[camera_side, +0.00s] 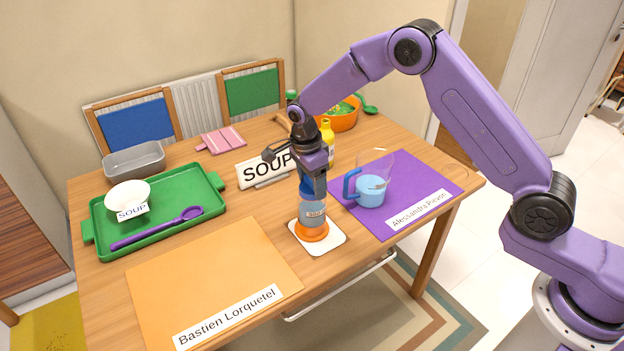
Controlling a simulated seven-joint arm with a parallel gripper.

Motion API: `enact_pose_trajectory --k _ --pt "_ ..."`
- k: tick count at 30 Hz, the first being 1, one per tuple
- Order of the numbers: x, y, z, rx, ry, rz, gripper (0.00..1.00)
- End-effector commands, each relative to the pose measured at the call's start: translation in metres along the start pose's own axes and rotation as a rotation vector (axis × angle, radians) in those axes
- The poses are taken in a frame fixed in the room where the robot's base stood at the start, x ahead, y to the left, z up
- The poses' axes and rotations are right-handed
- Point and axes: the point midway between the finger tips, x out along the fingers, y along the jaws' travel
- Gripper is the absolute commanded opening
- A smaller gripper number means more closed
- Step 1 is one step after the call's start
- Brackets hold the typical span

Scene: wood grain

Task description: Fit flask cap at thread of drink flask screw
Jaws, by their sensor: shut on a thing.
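The drink flask (312,214) stands upright on a white coaster (335,238) near the table's front edge. It has a grey-blue body with a small label and an orange base. My gripper (313,181) points down right above it and is shut on a blue piece, seemingly the flask cap (306,187). The cap is at the top of the flask, mostly covered by the gripper. The thread is hidden, so I cannot tell whether the cap touches it or sits straight.
A purple mat (432,179) with a light-blue cup (370,190) lies to the right. A SOUP sign (254,170) and a yellow bottle (327,136) stand behind. An orange mat (215,270) and a green tray (196,182) with a white bowl (127,194) and purple spoon (155,228) lie left.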

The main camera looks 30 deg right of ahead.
Motion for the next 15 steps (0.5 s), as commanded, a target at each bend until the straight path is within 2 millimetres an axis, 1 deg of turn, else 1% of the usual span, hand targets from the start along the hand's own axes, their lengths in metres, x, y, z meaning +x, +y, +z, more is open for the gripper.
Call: enact_pose_trajectory --k 1,2,3,4,12,15 --pt "0.0009 0.0000 0.0000 0.000 0.000 0.000 0.37" --pt "0.0009 0.0000 0.0000 0.000 0.000 0.000 0.73" --pt "0.0010 0.0000 0.0000 0.000 0.000 0.000 0.86" --pt "0.0009 0.0000 0.0000 0.000 0.000 0.000 0.95" --pt "0.0005 0.0000 0.0000 0.000 0.000 0.000 0.96" --pt "-0.0029 -0.0003 0.0001 0.000 -0.001 -0.001 0.96"
